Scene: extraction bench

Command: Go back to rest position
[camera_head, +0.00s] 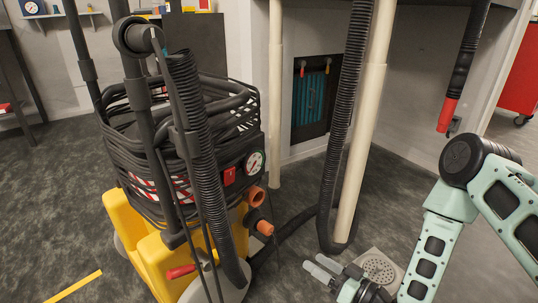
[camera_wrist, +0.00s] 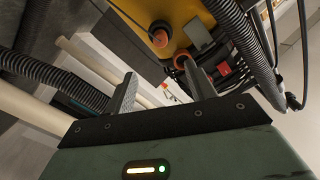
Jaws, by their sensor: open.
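My gripper (camera_head: 325,270) is at the lower middle of the head view, at the end of my pale green arm. Its two fingers stand apart with nothing between them, and they also show apart in the wrist view (camera_wrist: 158,95). It is in front of and to the right of a yellow machine (camera_head: 122,222) with orange ports (camera_head: 256,196). A gap shows between the fingertips and the machine. In the wrist view the yellow machine body (camera_wrist: 182,22) and an orange port (camera_wrist: 160,38) appear beyond the fingers.
A thick black hose (camera_head: 343,130) hangs beside cream pipes (camera_head: 366,110) behind my gripper. Black cables (camera_head: 120,120) wrap the machine. A red cabinet (camera_head: 520,75) stands far right.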

